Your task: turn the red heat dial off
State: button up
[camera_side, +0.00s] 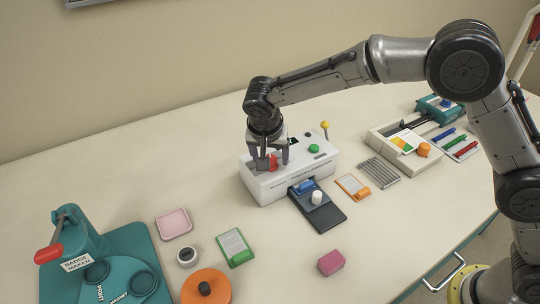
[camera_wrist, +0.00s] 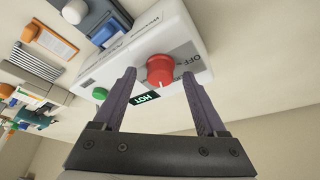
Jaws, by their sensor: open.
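The red heat dial (camera_wrist: 160,70) sits on the top of the white pouch laminator (camera_side: 258,184), near its left end. In the wrist view a white pointer line shows on the dial, turned away from the printed OFF label. A small display (camera_wrist: 146,98) beside it reads HOT. My gripper (camera_wrist: 160,75) is open, with one finger on either side of the dial. I cannot tell whether the fingers touch it. In the side view my gripper (camera_side: 268,158) is over the laminator's left end and partly hides the dial (camera_side: 273,162).
A green button (camera_side: 314,148) and a yellow-knobbed lever (camera_side: 325,126) are on the laminator's right side. A dark tray (camera_side: 328,219) with a blue piece and white knob juts from its front. A teal badge maker (camera_side: 88,235) stands at left. Table behind the laminator is clear.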

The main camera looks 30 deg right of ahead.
jog(key=shift+c, duration=0.2)
grip_shut()
jog(key=shift+n, duration=0.4)
jog(key=n+y, duration=0.1)
jog(key=n, duration=0.2)
jog(key=shift+d+n+t+y, duration=0.15)
jog(key=shift+n+t+y, duration=0.15)
jog(key=shift+n+y, duration=0.1)
jog(key=n, duration=0.2)
jog(key=n+y, duration=0.1)
jog(key=n, duration=0.1)
jog(key=shift+d+y, duration=0.15)
jog(key=shift+y, duration=0.15)
jog(key=n+y, duration=0.1)
jog(key=n, duration=0.3)
jog(key=shift+d+n+g+y, duration=0.1)
jog(key=shift+n+g+y, duration=0.25)
jog(key=shift+n, duration=0.75)
jog(key=shift+n+g+y, duration=0.15)
jog(key=shift+n+y, duration=0.4)
jog(key=shift+n, duration=0.55)
